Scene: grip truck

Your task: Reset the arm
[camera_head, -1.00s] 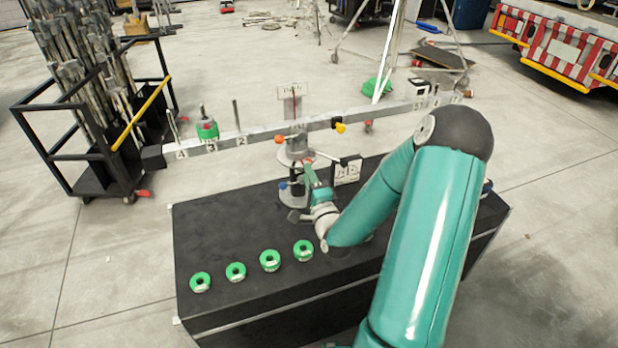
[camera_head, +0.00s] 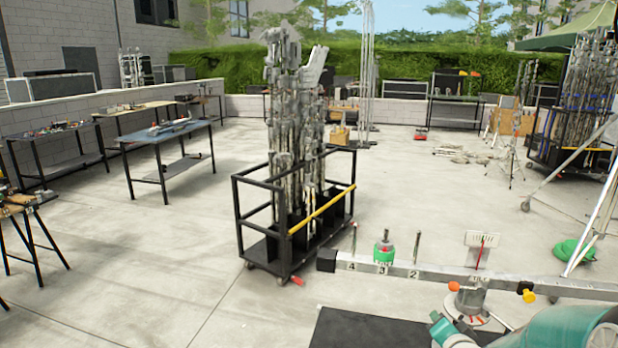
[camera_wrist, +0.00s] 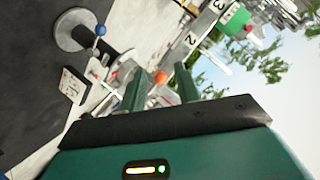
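My teal arm (camera_head: 565,328) shows only at the bottom right of the head view, cut off by the frame edge. In the wrist view my gripper (camera_wrist: 161,88) has its two green fingers apart, with no object held between them. A grey balance beam (camera_head: 400,271), marked 4, 3 and 2, carries a green weight (camera_head: 384,252) at position 3. The weight also shows in the wrist view (camera_wrist: 238,20). The round stand (camera_head: 470,298) under the beam is beside my arm. A white sign with a red needle (camera_head: 481,240) stands above the beam.
A black box top (camera_head: 350,330) shows at the bottom edge. A black cart (camera_head: 262,250) of metal stands is left of the beam. Workbenches (camera_head: 165,143) stand farther left. A green bag (camera_head: 574,251) lies at the right. The floor at lower left is clear.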

